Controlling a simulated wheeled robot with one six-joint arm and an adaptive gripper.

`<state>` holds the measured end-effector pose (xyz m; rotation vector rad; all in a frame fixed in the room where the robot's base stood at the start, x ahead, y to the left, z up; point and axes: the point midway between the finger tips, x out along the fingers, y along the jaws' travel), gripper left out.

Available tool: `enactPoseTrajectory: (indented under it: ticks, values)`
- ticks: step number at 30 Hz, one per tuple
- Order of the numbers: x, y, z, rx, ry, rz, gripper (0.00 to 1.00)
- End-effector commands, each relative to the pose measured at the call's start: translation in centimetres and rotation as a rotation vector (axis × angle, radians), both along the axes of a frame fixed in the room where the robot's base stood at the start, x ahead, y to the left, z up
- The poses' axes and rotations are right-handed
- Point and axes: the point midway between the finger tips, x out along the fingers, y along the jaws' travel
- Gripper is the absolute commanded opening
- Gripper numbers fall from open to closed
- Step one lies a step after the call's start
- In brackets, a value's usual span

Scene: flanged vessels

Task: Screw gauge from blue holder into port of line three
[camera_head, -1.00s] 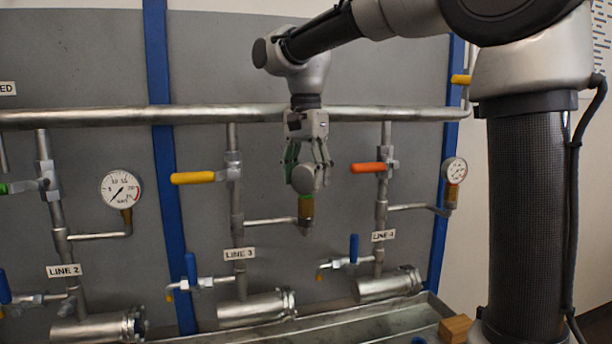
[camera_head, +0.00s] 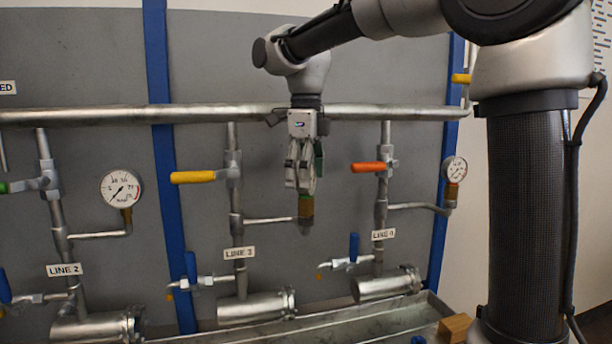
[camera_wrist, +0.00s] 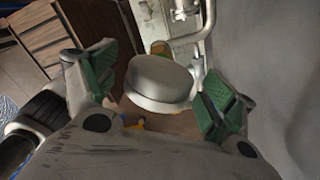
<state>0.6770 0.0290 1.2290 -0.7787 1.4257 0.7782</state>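The line three port is the elbow (camera_head: 305,228) at the end of the side pipe beside the "LINE 3" label (camera_head: 239,253). The gauge's brass stem (camera_head: 306,208) stands upright on it, with a green band above. My gripper (camera_head: 302,180) points down over the gauge and hides its round body in the head view. In the wrist view the gauge's grey round body (camera_wrist: 160,78) lies between the green finger pads of my gripper (camera_wrist: 158,90). Narrow gaps show beside it, so the fingers look open. The dial face and thread are hidden.
A yellow-handled valve (camera_head: 194,177) is left of my gripper; an orange-handled valve (camera_head: 366,168) is to its right. The main pipe (camera_head: 200,114) runs behind the wrist. A blue object (camera_head: 418,340) and wooden block (camera_head: 455,328) sit at the bottom right.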

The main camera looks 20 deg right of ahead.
Motion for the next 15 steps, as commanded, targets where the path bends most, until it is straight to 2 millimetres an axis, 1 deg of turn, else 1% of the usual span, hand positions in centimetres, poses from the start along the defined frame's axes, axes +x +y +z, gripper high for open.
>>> enactPoseTrajectory:
  ticks: [7, 10, 13, 15]
  values:
    - [0.0, 0.0, 0.0, 0.0, 0.001, 0.001, 0.86]
    - [0.0, 0.0, 0.3, 0.0, 0.0, 0.001, 0.86]
    - [0.1, 0.0, 1.4, 0.0, -0.001, 0.001, 0.86]
    - [0.1, 0.0, 2.8, 0.001, -0.002, 0.001, 0.86]
